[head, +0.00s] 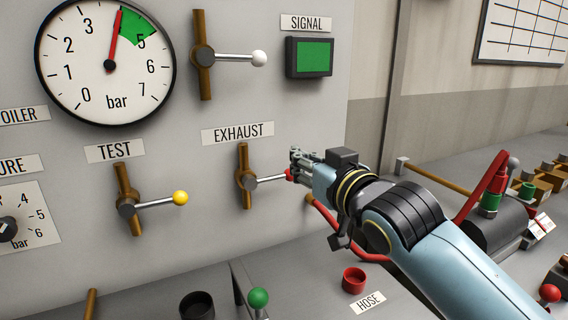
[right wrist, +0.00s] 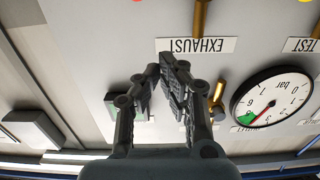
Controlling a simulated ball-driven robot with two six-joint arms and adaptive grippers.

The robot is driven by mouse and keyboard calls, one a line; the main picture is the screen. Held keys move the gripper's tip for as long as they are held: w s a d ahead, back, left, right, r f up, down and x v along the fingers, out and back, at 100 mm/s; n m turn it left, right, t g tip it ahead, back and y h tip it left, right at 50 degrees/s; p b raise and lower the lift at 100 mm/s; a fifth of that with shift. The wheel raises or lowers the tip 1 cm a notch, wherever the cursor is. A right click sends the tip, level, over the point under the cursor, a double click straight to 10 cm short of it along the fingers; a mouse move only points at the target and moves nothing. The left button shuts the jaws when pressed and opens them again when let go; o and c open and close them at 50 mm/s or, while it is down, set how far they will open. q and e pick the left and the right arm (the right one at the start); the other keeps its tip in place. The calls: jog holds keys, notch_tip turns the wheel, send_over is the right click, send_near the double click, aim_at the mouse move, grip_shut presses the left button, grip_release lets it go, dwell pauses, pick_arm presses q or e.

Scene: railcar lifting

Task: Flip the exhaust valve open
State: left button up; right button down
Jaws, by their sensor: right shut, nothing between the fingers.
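The exhaust valve (head: 246,178) is a brass body on the grey panel under the EXHAUST label (head: 237,133). Its silver lever (head: 270,180) points right, roughly level, with a red knob at its end. My right gripper (head: 298,158) is shut and empty, with its fingertips at the red knob and partly hiding it. I cannot tell whether they touch it. In the right wrist view the shut fingers (right wrist: 168,68) show below the upside-down EXHAUST label (right wrist: 198,45). My left gripper is not in view.
The test valve (head: 127,200) with a yellow knob is to the left. Another valve with a white knob (head: 259,58) and a green signal screen (head: 309,58) are above. A red cup (head: 354,279) and a green-knobbed lever (head: 258,298) are below.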

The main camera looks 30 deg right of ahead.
jog(key=p, duration=0.1)
send_over(271, 179)
jog(key=s+d, duration=0.2)
jog(key=s, duration=0.1)
jog(key=shift+w+f+p, duration=0.2)
jog(key=shift+w+f, duration=0.05)
jog(key=shift+f, duration=0.85)
jog(key=shift+w+f+p, duration=0.15)
jog(key=shift+w+f, duration=0.1)
jog(key=shift+f, duration=0.8)
jog(key=shift+d+f+m+b, duration=0.1)
jog(key=shift+f+m+b, duration=0.1)
jog(key=shift+m+b, duration=0.2)
